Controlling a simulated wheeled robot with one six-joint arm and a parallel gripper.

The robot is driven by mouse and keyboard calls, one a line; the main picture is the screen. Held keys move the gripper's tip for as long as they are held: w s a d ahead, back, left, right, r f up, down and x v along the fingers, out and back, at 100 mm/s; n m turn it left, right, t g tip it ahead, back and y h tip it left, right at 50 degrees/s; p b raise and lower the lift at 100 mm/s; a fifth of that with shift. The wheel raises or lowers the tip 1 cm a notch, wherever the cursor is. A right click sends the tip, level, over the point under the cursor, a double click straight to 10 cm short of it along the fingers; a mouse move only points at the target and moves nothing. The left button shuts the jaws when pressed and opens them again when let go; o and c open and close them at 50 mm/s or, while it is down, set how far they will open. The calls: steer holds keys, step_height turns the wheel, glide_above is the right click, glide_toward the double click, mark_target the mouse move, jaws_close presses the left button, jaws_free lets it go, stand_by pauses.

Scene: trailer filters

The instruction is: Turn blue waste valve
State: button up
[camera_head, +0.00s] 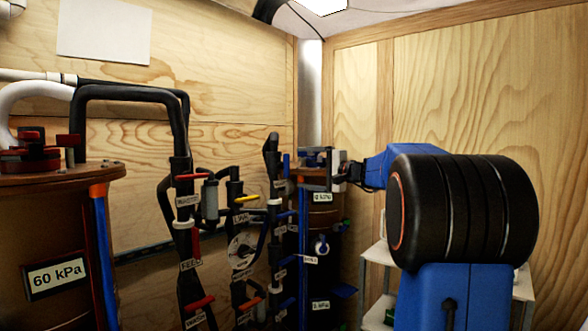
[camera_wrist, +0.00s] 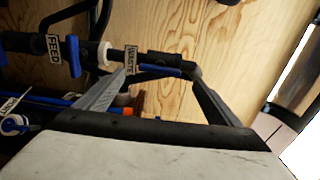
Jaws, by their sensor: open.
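The blue waste valve handle (camera_wrist: 153,70) lies along a dark pipe in the wrist view, beside a white WASTE label (camera_wrist: 130,60). My gripper (camera_wrist: 160,76) is open, and its two grey fingers reach toward that pipe. The blue handle shows in the space between the fingertips. I cannot tell whether either finger touches it. In the head view my gripper (camera_head: 335,168) is at the far right end of the pipework, small and partly mixed with the pipes and brown tank behind it.
A blue FEED handle (camera_wrist: 74,55) sits left on the same pipe in the wrist view. In the head view, pipes with red and yellow handles (camera_head: 245,198) fill the middle, and a large brown tank (camera_head: 60,235) stands left. A white shelf (camera_head: 376,252) stands behind my arm.

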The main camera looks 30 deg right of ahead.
steer(key=v, duration=0.8)
steer(key=shift+s, duration=0.25)
steer(key=shift+d, duration=0.1)
steer(key=s+a+f+n+g, duration=0.35)
steer(key=s+a+f, duration=0.25)
steer(key=a+f, duration=0.5)
steer(key=s+a+f+n+g, duration=0.3)
steer(key=s+a+f+g, duration=0.4)
steer(key=a, duration=0.8)
steer(key=s+a+f+n+g+h, duration=0.1)
steer(key=s+f+n+h, duration=0.5)
steer(key=s+f, duration=1.4)
steer(key=shift+s+a+f+n+g, duration=0.4)
steer(key=shift+s+n, duration=0.25)
steer(key=shift+s, duration=0.4)
